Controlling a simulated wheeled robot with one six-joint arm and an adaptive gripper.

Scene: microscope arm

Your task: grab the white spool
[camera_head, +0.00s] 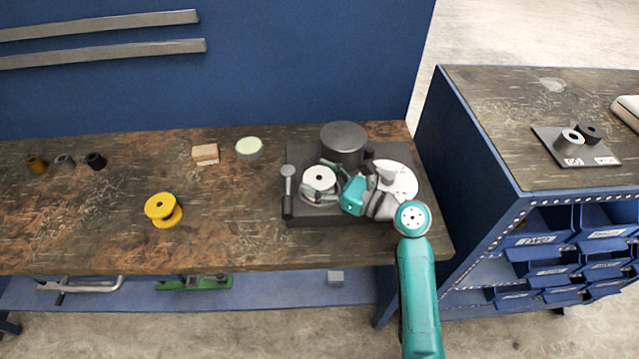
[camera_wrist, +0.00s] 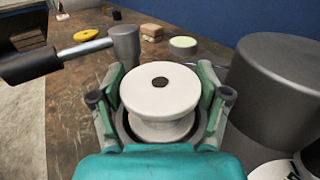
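The white spool (camera_wrist: 160,92) stands upright in a dark round seat, its top flange with a dark centre hole facing up. It also shows in the head view (camera_head: 319,178) on the left part of a dark machine base. My gripper (camera_wrist: 162,84) is around the spool, with one green finger on each side. The fingers are spread wide, very close to the flange's edges; I cannot tell whether they touch it. In the head view my gripper (camera_head: 328,182) reaches in from the right. The spool's lower part is partly hidden by my gripper.
On the dark base (camera_head: 300,217) are a large grey cylinder (camera_head: 344,144) behind, a lever with a dark handle (camera_head: 288,192) left, and a white disc (camera_head: 402,178) right. A yellow spool (camera_head: 163,209), a wooden block (camera_head: 205,153) and a round pale-topped container (camera_head: 249,148) stand farther left.

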